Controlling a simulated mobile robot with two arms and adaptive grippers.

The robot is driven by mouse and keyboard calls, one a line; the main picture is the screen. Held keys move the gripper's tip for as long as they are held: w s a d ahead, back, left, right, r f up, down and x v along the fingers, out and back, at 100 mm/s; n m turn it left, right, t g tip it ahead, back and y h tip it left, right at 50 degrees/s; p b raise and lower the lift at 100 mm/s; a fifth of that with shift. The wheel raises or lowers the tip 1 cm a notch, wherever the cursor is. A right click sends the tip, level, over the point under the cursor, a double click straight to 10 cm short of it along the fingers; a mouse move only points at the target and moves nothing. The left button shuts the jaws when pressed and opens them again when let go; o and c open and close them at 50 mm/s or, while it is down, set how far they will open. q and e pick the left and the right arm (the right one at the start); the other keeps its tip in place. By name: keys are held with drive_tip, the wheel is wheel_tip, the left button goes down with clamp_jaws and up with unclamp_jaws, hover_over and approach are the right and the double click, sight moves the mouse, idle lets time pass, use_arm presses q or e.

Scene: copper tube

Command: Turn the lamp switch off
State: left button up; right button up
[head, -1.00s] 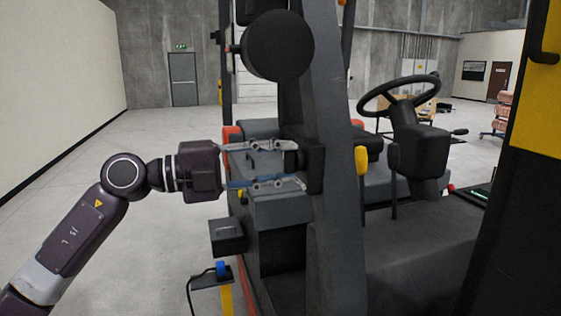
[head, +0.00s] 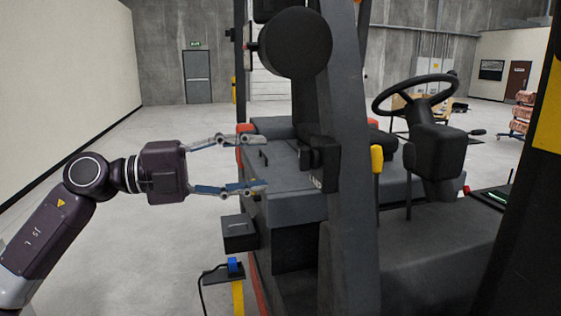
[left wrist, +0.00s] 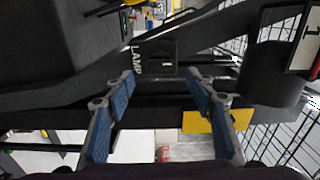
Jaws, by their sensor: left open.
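The lamp switch (head: 318,160) is a black box on the forklift's dark pillar, with a pale label at its lower edge. In the left wrist view the switch (left wrist: 162,58) is a dark panel beside the white word LAMP, seen ahead between the fingertips. Whether it is on or off I cannot tell. My left gripper (head: 260,163) is open and empty, left of the switch with a gap. Its blue-padded fingers also show in the left wrist view (left wrist: 160,78), spread apart. My right gripper is not in view.
The forklift pillar (head: 345,235) rises behind the switch. A round black lamp housing (head: 295,43) sits above it. The steering wheel (head: 415,92) is to the right. A small black box (head: 239,233) is below my gripper. Open floor (head: 165,230) lies to the left.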

use_arm(q)
drive_tip(key=shift+v, duration=1.9)
drive_tip(key=shift+f, duration=0.1)
